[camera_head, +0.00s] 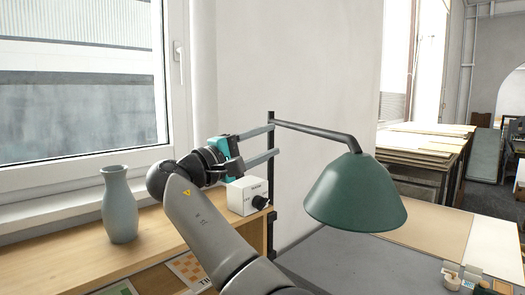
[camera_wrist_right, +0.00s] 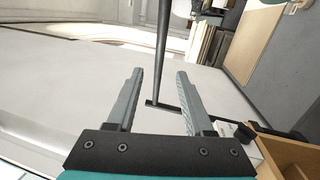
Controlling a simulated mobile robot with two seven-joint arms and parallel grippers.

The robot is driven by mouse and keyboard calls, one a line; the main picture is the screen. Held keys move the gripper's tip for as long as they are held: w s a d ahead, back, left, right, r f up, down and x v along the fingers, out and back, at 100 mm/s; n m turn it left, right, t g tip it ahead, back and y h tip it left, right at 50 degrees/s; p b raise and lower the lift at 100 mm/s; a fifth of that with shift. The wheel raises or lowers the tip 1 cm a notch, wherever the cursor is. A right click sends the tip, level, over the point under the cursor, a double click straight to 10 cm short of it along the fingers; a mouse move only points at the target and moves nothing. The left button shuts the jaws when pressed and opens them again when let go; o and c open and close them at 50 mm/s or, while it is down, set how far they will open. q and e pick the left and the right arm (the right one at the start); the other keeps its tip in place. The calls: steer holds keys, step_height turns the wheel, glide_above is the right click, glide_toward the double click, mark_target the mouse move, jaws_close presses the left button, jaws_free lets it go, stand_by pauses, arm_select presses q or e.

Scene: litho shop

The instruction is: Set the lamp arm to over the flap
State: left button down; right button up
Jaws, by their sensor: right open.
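The lamp has a green shade (camera_head: 355,195) on a dark lamp arm (camera_head: 315,131), which runs right from the top of a black upright post (camera_head: 271,180). My right gripper (camera_head: 274,140) is open at the post, just below the lamp arm's root. In the right wrist view the lamp arm (camera_wrist_right: 161,50) shows between the open fingers of the right gripper (camera_wrist_right: 160,74), with gaps on both sides; contact is not visible. I cannot clearly identify the flap. My left gripper is out of view.
A white box with a black knob (camera_head: 241,194) stands below my right gripper. A grey-blue vase (camera_head: 120,205) is on the wooden counter (camera_head: 75,240) by the window. The grey worktop (camera_head: 345,262) lies below the shade, with small items at its right.

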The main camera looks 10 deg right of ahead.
steer(key=shift+s+a, duration=0.25)
steer(key=shift+a, duration=0.2)
steer(key=shift+c, duration=0.2)
